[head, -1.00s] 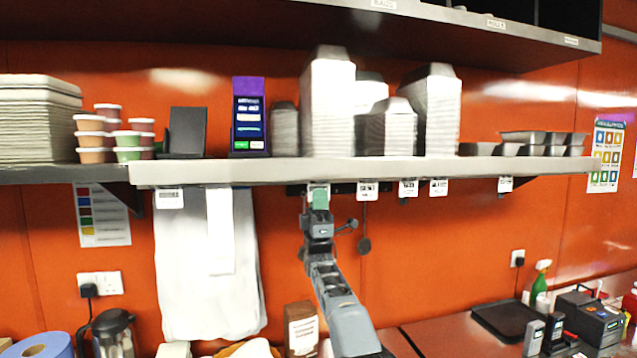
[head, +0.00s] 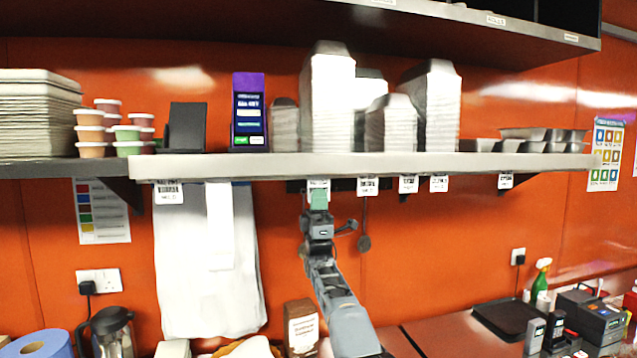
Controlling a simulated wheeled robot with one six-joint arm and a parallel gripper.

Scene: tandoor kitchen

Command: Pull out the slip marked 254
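Several white printed slips hang in a row under the front edge of the shelf (head: 400,165). They are at the far left (head: 168,193), in the middle (head: 367,187), right of it (head: 408,184), beside that (head: 439,184) and farther right (head: 505,181). Another slip (head: 318,184) is right above the green tips of my gripper (head: 319,199). The numbers are too small to read, so I cannot tell which is 254. My gripper points up at this slip and overlaps or touches its lower edge. Whether the fingers are closed on it is not clear.
Stacked containers (head: 328,105), tubs (head: 128,140) and a purple-topped card reader (head: 249,115) stand on the shelf. A white apron (head: 205,270) hangs left of my arm. A utensil (head: 364,240) hangs just to the right. The wall between the right-hand slips and the counter is mostly clear.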

